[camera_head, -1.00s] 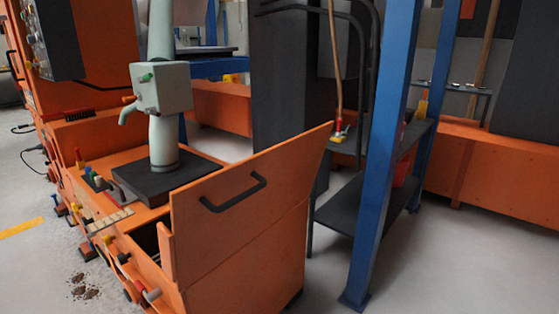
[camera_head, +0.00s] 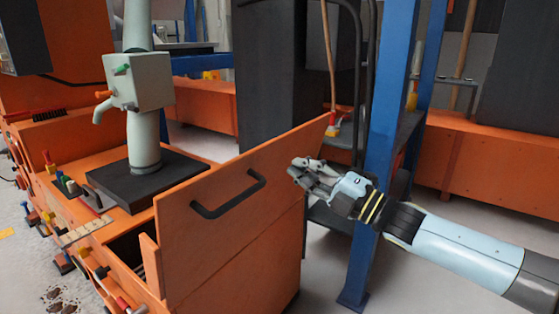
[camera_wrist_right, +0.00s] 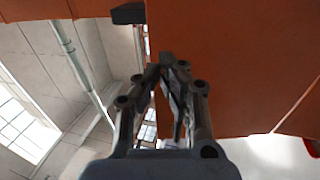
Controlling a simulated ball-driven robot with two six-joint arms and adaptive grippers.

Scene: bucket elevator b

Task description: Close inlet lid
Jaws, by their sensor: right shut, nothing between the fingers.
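The inlet lid (camera_head: 225,235) is an orange panel with a black bar handle (camera_head: 229,194). It stands raised and tilted beside the dark inlet opening (camera_head: 128,250) of the orange machine. My right gripper (camera_head: 297,172) is shut and empty at the lid's right end, to the right of the handle. In the head view I cannot tell whether it touches the lid. In the right wrist view the closed fingers (camera_wrist_right: 168,62) overlap the edge of an orange panel (camera_wrist_right: 240,70). My left gripper is not in view.
A blue post (camera_head: 385,150) with dark shelves stands close behind my right forearm. A pale green column (camera_head: 145,130) with a spout rises from a black plate (camera_head: 150,180) on the machine. Grey floor is open at the lower right.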

